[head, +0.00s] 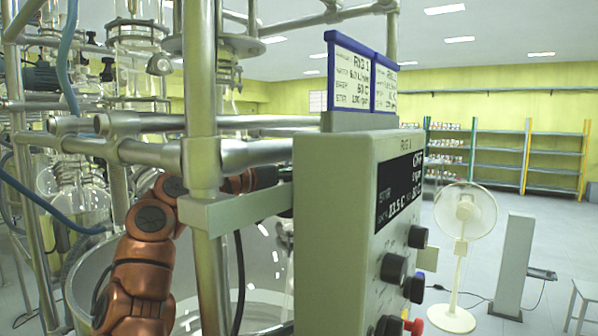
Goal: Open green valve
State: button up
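I see no green valve in the head view. My copper-coloured arm (143,260) rises at the lower left and bends right behind the upright metal post. Its dark end, where my gripper (264,178) begins, shows between the post and the grey control box (345,225). The fingers are hidden behind the box, so I cannot see whether they are open or touch anything.
A steel pipe frame (203,90) stands close in front, with a large glass vessel (265,265) behind it. Glass reactors (138,45) and blue hoses are at left. A white fan (464,215), a grey pillar (514,265) and shelves (500,157) stand at right, with open floor between.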

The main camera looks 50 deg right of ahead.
jog(key=c, duration=1)
jog(key=shift+w+r+n+t, duration=0.15)
jog(key=shift+n+t, duration=0.55)
jog(key=shift+t, duration=0.4)
jog(key=shift+o, duration=0.4)
jog(key=shift+r+t+h, duration=0.3)
jog(key=shift+r+t, duration=0.15)
jog(key=shift+t, duration=0.15)
jog(key=shift+a+r+n, duration=0.1)
jog(key=shift+a+n, duration=0.05)
jog(key=shift+n, duration=0.15)
jog(key=shift+f+t, duration=0.3)
jog(key=shift+t, duration=0.2)
jog(key=shift+d+f+n, duration=0.15)
jog(key=shift+d+n, duration=0.1)
jog(key=shift+n, duration=0.05)
jog(key=shift+f+n+t, duration=0.3)
jog(key=shift+f, duration=0.1)
